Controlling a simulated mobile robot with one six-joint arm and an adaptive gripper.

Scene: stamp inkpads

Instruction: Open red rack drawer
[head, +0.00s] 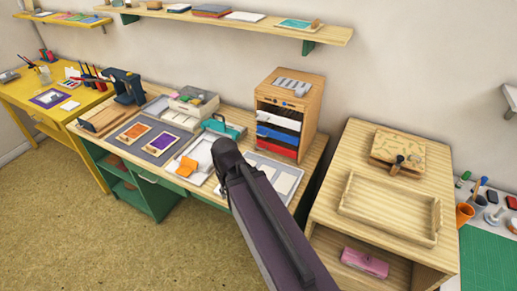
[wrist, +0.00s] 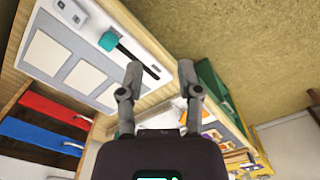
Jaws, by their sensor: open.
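The wooden rack (head: 311,108) stands on the middle bench against the wall, with white, blue and red drawers stacked in its front. The red drawer (head: 276,147) is the lowest coloured one and looks pushed in. In the head view my dark arm hides the gripper.
A teal stamp-like item (head: 224,128) stands left of the rack. A wooden cabinet (head: 357,225) with an empty tray (head: 388,228) is at right.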

